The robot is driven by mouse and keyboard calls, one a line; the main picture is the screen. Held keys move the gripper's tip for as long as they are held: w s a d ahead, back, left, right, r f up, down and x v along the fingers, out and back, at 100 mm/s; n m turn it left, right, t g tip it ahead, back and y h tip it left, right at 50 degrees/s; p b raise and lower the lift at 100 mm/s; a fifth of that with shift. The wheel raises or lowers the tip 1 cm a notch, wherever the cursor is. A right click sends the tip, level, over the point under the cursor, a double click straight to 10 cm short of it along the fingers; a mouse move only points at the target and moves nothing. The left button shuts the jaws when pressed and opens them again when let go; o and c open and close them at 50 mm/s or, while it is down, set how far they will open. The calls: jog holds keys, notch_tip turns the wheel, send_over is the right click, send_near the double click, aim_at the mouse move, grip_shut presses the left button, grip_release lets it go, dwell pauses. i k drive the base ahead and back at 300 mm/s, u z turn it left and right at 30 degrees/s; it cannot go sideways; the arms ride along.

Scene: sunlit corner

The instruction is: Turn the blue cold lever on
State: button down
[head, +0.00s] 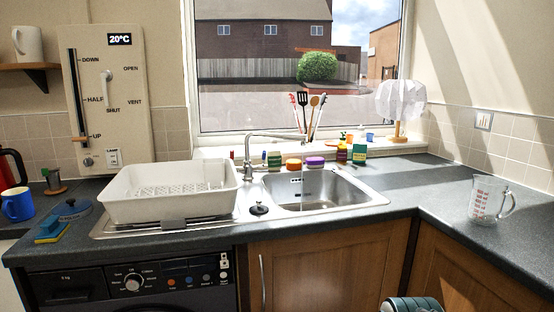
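The chrome tap (248,168) stands behind the sink, between the white dish rack and the basin, with its spout reaching right over the sink (378,198). A small red part (232,155) shows just left of the tap, behind the rack's rim. A small bluish part (264,156) shows just right of it, beside a green-labelled container. These are too small to tell clearly which is the blue cold lever or how it is turned. My gripper is not in view.
The white dish rack (160,207) fills the drainer left of the tap. A black plug (259,209) lies before the tap. Bottles and sponges (294,164) line the sink's back edge. A measuring jug (487,200) stands on the right worktop. The worktop between sink and jug is clear.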

aim_at(262, 168)
jog(key=z, duration=0.65)
jog(key=i, duration=1.3)
jog(key=u, duration=1.2)
